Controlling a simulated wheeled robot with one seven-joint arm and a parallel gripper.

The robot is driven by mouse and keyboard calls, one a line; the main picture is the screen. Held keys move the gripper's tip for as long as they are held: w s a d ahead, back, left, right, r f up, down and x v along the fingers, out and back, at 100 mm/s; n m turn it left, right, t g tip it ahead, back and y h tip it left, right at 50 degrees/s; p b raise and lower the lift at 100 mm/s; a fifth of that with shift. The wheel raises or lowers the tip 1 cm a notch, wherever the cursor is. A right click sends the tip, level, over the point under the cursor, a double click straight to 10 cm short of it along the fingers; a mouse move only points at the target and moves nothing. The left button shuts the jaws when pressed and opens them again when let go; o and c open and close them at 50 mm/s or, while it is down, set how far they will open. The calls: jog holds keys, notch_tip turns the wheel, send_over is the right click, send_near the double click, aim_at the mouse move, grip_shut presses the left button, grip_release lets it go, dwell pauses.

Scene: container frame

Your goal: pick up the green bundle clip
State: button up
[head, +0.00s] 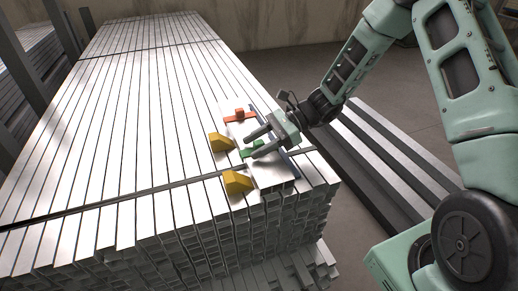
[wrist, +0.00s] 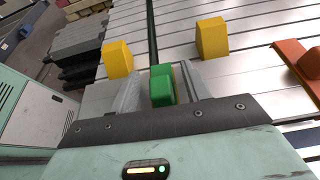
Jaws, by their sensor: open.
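The green bundle clip (head: 247,152) sits on a pale plate (head: 274,176) on top of the stacked metal bars, near the front right of the stack. My gripper (head: 252,146) is over it with its two grey fingers apart. In the wrist view, the green clip (wrist: 161,86) stands between the two open fingers (wrist: 163,76). Gaps at its sides look small, and I cannot tell whether a finger touches it. The clip's lower near part is hidden by my gripper body.
Yellow wedge blocks stand to the left (head: 219,143) and front (head: 237,183) of the clip. An orange clip (head: 240,116) lies behind it. A dark strap (head: 140,193) crosses the bars. More beams (head: 372,150) lie lower on the right. The stack's left top is clear.

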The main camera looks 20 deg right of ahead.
grip_shut()
